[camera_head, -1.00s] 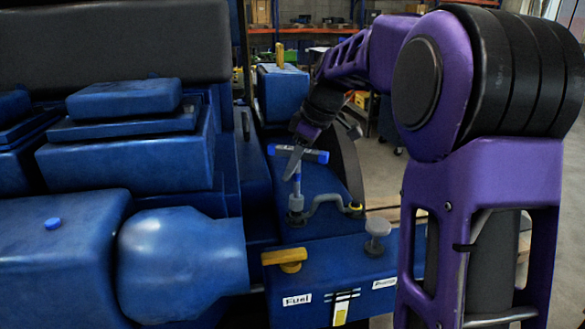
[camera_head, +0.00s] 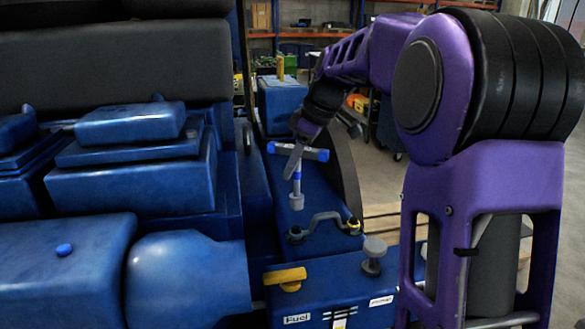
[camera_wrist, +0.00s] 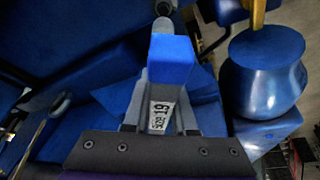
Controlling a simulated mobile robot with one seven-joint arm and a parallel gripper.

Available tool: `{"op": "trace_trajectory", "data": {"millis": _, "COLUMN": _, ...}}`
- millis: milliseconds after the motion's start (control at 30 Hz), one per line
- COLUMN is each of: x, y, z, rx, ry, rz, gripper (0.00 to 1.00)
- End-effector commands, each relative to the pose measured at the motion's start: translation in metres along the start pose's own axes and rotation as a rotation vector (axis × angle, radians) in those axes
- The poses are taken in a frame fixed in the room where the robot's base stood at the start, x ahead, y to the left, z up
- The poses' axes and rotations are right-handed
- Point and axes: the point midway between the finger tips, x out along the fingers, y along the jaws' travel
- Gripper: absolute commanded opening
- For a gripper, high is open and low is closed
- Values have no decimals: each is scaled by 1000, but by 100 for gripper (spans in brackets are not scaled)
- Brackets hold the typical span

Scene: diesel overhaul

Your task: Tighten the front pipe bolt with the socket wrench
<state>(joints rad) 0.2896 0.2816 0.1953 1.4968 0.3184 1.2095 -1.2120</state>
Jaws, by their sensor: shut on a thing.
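The socket wrench (camera_head: 297,180) is a T-shaped tool with a blue-ended handle and a grey socket pointing down. My gripper (camera_head: 298,150) is shut on its handle. In the wrist view the blue handle (camera_wrist: 172,62), with a size 19 label, lies between the fingers of my gripper (camera_wrist: 160,112). A bent grey pipe (camera_head: 322,218) lies on the blue engine part, with a grey bolt end (camera_head: 295,236) at left and a yellow-ringed end (camera_head: 353,226) at right. The socket hangs above the left bolt end, apart from it.
A dark curved guard (camera_head: 344,178) rises behind the pipe. Large blue engine blocks (camera_head: 140,170) fill the left.

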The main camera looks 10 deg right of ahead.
Motion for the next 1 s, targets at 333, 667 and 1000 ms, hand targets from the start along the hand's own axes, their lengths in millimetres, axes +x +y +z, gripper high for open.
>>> {"op": "trace_trajectory", "data": {"millis": 333, "x": -24, "y": 0, "z": -10, "rx": -1, "ry": 1, "rz": 2, "gripper": 0}}
{"op": "trace_trajectory", "data": {"millis": 667, "x": -24, "y": -20, "z": 4, "rx": 0, "ry": 2, "rz": 3, "gripper": 0}}
{"op": "trace_trajectory", "data": {"millis": 1000, "x": -36, "y": -56, "z": 24, "rx": 0, "ry": 2, "rz": 3, "gripper": 0}}
